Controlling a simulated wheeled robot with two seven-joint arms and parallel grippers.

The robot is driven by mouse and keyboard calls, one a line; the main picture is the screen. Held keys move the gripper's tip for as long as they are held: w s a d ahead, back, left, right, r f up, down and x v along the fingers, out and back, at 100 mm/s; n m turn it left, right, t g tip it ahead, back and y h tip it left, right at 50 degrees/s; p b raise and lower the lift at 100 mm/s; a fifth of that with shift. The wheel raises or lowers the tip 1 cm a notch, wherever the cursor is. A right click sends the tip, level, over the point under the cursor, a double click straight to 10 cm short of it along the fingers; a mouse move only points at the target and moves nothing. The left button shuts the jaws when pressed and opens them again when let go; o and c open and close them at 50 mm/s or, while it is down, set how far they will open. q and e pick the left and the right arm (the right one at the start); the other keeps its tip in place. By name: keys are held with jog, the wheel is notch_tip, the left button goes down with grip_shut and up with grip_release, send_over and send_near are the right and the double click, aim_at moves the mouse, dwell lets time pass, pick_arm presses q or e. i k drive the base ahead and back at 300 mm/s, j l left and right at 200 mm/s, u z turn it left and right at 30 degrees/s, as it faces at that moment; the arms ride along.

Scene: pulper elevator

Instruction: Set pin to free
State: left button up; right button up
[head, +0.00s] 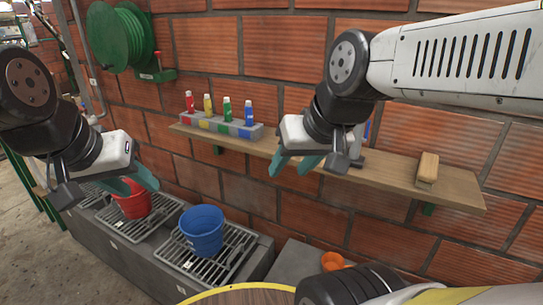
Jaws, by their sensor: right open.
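A green hose reel (117,37) is mounted on the brick wall at the upper left. At its lower right a green bracket carries a small red piece (157,57); it may be the pin, but it is too small to tell its setting. My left gripper (131,182) is at the left, below the reel, with its teal fingers apart and nothing visible between them, in front of a red bucket. My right gripper (293,164) is open and empty in front of the wall shelf, well right of and below the reel. Neither gripper touches the reel or the red piece.
The wooden shelf (390,180) holds a grey block with several coloured bottles (226,110) and a wooden-backed brush (428,168). Below, the red bucket (133,200) and a blue bucket (202,232) stand on metal grates. An orange cup (333,261) is at the bottom.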

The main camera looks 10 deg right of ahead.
aim_at(158, 53)
jog(key=i+j+z, duration=0.1)
jog(key=j, duration=0.55)
jog(key=i+j+z, duration=0.1)
jog(key=j, duration=0.6)
jog(key=i+j+z, duration=0.15)
jog(key=j, duration=0.55)
